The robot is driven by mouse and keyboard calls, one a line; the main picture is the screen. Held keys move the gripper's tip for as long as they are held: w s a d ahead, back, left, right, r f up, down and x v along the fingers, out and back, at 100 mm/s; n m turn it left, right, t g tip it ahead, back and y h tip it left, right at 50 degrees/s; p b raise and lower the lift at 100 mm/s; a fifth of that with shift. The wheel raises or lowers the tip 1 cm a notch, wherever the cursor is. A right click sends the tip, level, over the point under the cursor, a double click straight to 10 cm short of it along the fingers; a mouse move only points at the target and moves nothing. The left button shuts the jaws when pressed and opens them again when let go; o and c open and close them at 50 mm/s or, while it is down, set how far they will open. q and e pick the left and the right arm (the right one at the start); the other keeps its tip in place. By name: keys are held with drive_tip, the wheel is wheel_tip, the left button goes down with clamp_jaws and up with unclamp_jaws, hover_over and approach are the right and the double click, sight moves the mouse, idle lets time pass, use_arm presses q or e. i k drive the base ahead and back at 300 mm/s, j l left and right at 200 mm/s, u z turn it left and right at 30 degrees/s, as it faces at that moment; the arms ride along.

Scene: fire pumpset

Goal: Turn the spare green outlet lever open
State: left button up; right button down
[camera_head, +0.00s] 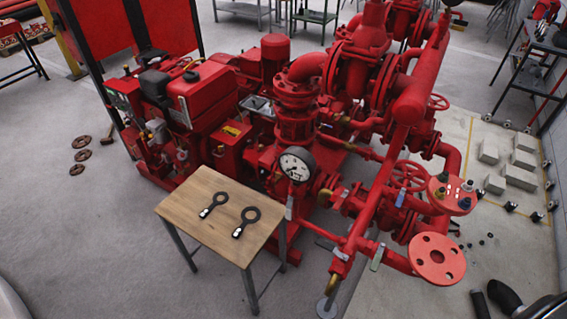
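The red fire pumpset fills the middle and right of the head view. A pale green lever (377,257) stands upright on a red outlet pipe at the lower right, left of a large round red flange (437,259). A blue lever (400,197) sits higher on the pipework. A pale grey lever (340,254) lies slanted to the left of the green one, above a brass outlet. The green lever's valve body is too small to read clearly.
A wooden table (190,216) with two black ring-ended tools stands left of the outlets. A pressure gauge (297,164) faces forward above it. Dark curved parts (504,297) show at the bottom right edge. Grey blocks (488,151) lie on the right floor. Floor in front is partly clear.

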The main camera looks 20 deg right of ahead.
sight(374, 266)
drive_tip(key=l+z, duration=0.1)
drive_tip(key=z, duration=0.25)
drive_tip(key=k+l+z, duration=0.1)
drive_tip(key=z, duration=0.25)
drive_tip(key=l+z, duration=0.2)
drive_tip(key=z, duration=0.15)
